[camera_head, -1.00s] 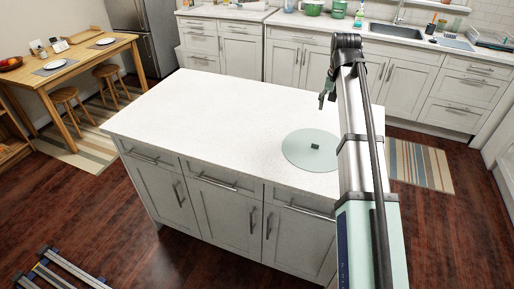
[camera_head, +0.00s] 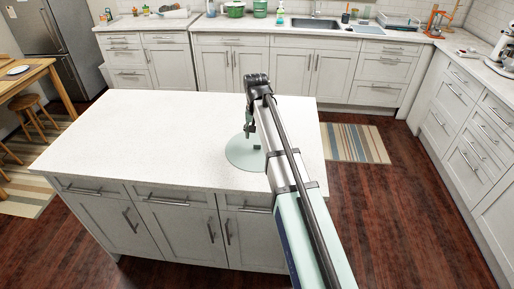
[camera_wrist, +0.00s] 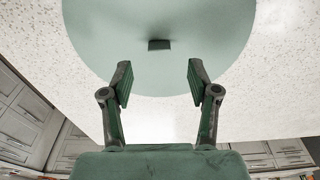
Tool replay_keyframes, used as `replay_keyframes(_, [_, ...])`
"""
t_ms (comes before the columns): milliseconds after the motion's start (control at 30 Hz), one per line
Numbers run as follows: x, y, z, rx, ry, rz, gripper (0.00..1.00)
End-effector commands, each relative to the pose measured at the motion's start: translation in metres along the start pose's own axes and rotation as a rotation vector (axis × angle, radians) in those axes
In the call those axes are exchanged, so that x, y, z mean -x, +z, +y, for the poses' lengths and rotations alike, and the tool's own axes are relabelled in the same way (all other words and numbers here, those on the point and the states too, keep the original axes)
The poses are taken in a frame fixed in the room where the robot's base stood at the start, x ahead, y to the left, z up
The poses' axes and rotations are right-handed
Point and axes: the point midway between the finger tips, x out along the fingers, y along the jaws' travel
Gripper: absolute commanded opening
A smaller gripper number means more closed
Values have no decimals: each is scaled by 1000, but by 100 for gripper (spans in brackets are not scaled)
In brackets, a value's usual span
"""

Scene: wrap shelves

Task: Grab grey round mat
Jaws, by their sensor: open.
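The round mat (camera_head: 240,157) lies flat on the white island top, near its front right part, and looks pale grey-green. My arm hides its right part in the head view. In the wrist view the mat (camera_wrist: 105,40) fills the upper middle, with a small dark block (camera_wrist: 159,44) standing at its middle. My gripper (camera_wrist: 159,82) is open and empty, its two fingers apart on either side below the block in the picture. In the head view my gripper (camera_head: 249,130) is over the mat; I cannot tell its exact height above it.
The white island (camera_head: 130,130) is otherwise bare, with free room to the left of the mat. Counters with a sink (camera_head: 312,24) and a green pot (camera_head: 235,9) stand along the back. A striped rug (camera_head: 355,143) lies right of the island.

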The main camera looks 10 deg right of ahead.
Motion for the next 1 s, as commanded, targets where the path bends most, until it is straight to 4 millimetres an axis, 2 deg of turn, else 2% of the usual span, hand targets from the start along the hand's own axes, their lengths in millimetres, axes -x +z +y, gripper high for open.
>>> replay_keyframes(267, [-12,0,0,0,0,-1,60])
replay_keyframes(633, [-52,1,1,0,0,-1,60])
replay_keyframes(933, [-57,1,1,0,0,0,60])
replay_keyframes(967, [-57,1,1,0,0,0,57])
replay_keyframes(1000, [-57,1,1,0,0,0,43])
